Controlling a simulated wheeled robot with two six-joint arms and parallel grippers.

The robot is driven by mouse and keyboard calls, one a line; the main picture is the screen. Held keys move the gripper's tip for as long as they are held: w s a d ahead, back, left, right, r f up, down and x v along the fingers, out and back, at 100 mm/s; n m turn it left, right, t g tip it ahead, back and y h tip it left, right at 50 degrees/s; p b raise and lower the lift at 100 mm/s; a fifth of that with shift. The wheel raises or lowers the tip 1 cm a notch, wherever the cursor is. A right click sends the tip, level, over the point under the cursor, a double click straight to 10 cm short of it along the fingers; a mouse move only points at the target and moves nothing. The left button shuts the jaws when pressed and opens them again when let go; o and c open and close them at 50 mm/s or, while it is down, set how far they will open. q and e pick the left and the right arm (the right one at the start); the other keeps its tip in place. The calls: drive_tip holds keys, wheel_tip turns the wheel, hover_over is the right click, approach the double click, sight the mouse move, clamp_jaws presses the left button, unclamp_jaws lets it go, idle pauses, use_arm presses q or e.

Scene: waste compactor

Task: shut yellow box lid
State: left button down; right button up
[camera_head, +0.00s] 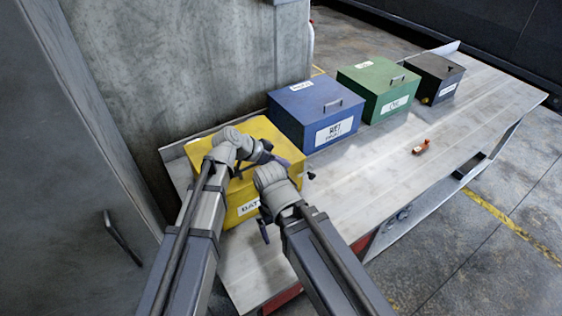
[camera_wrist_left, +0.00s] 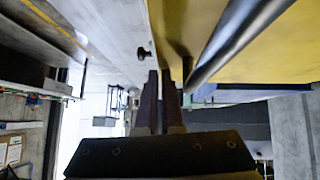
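The yellow box (camera_head: 258,128) stands at the near left end of the bench. Its lid looks down and nearly flat, but my arms cover much of its front edge, so I cannot tell whether a gap is left. My left gripper (camera_head: 284,162) is over the lid near its right edge. In the left wrist view its dark fingers (camera_wrist_left: 163,98) are almost together with nothing seen between them. A grey bar (camera_wrist_left: 232,42) runs beside them, with the yellow surface (camera_wrist_left: 185,22) behind. My right gripper (camera_head: 264,230) is in front of the box; its fingers are mostly hidden.
A blue box (camera_head: 290,105), a green box (camera_head: 368,78) and a black box (camera_head: 435,68) stand along the back of the bench (camera_head: 370,165). A small orange-brown object (camera_head: 421,146) lies on the clear front part. A concrete pillar (camera_head: 190,60) rises behind the yellow box.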

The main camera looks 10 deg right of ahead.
use_arm(q)
drive_tip(key=shift+s+a+f, duration=0.1)
drive_tip(key=shift+s+f, duration=0.1)
drive_tip(key=shift+s, duration=0.05)
drive_tip(key=shift+a+r+p, duration=0.25)
drive_tip(key=shift+r+p, duration=0.15)
drive_tip(key=shift+p, duration=0.15)
drive_tip(key=p+v, duration=0.4)
drive_tip(key=v, duration=0.2)
drive_tip(key=shift+r+p, duration=0.3)
drive_tip(key=shift+a+r, duration=0.1)
drive_tip(key=shift+a, duration=0.25)
drive_tip(key=shift+s, duration=0.1)
